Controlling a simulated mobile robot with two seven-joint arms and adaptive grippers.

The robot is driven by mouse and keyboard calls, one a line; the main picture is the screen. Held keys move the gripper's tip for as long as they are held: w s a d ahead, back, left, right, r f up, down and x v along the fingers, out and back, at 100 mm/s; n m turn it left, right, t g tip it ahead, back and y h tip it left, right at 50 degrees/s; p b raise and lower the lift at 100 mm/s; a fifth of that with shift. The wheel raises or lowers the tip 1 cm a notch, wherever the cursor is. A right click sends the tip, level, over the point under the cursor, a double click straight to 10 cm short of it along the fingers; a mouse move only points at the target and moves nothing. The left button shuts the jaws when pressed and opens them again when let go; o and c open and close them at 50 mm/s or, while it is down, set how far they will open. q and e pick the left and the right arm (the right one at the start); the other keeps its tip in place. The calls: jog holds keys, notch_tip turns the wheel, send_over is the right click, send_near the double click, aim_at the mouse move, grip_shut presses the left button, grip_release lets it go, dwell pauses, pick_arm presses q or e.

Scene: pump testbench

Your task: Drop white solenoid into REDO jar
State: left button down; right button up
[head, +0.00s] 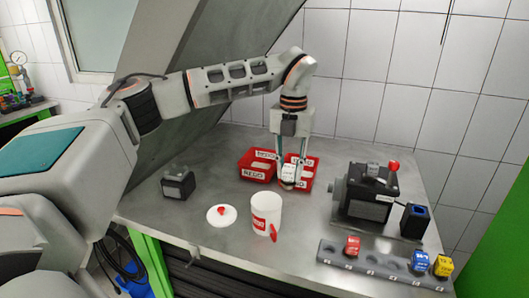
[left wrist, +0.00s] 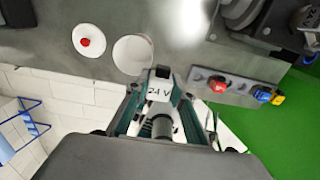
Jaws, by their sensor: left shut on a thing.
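My left gripper (head: 290,177) points down and is shut on the white solenoid (head: 289,172), in front of the red bins. In the left wrist view the solenoid (left wrist: 160,88) shows a "24 V" label between the fingers. The white jar (head: 266,212) has a red label, and stands open and upright on the bench, nearer and a little left of the gripper. Its open mouth also shows in the left wrist view (left wrist: 133,53), just beyond the solenoid. The jar's white lid (head: 220,216) with a red knob lies left of it. My right gripper is not in view.
Two red bins (head: 256,168) with labels stand behind the jar. A dark block (head: 178,183) sits at left. A black pump unit (head: 366,195) with a red knob, and a dark block with a blue top (head: 414,221), stand right. A grey numbered rack (head: 375,262) lies at the front edge.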

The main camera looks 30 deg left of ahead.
pick_arm(q)
jog(key=a+r+n, duration=0.2)
jog(key=a+n, duration=0.5)
jog(key=n, duration=0.2)
notch_tip(320, 180, down, 6)
jog(key=shift+s+a+p, duration=0.25)
jog(key=shift+p, duration=0.15)
jog(key=c, duration=1.6)
grip_release()
jog(key=shift+f, duration=0.1)
jog(key=shift+c, duration=0.2)
notch_tip(320, 180, up, 8)
jog(key=shift+f, duration=0.2)
